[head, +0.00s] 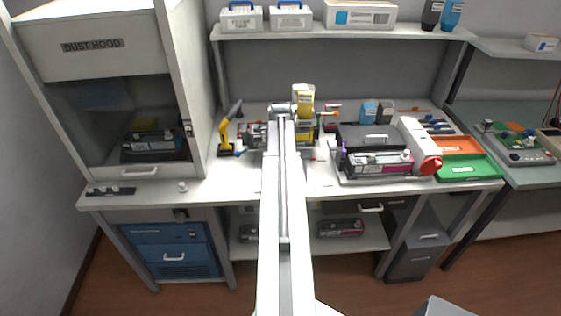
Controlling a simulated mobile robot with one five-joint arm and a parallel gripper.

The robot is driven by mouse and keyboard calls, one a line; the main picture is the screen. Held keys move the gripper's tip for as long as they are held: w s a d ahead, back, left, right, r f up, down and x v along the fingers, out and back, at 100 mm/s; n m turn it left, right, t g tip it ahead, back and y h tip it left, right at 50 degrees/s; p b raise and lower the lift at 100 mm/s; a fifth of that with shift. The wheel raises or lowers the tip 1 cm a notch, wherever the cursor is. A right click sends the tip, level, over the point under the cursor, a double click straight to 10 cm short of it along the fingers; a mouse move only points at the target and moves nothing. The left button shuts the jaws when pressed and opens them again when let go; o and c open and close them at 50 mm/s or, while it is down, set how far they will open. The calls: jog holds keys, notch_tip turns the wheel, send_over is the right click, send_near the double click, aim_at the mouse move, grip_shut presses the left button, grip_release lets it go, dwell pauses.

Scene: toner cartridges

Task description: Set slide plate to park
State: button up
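My arm reaches up the middle of the head view and over the bench. The fingers are too small and too covered to tell open from shut. I cannot make out for certain which part is the slide plate or where a park mark is. A thin dark strip with small light marks (110,190) lies at the bench's front left edge, far left of my gripper.
The dust hood (95,46) stands at the left with a cartridge inside. A dark tray with a cartridge (378,165), a white and red cylinder (420,148) and orange and green trays (464,168) fill the right side. A yellow-handled tool (227,135) stands left of my gripper.

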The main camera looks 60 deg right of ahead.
grip_shut()
jog(key=shift+d, duration=0.1)
dwell(1.2)
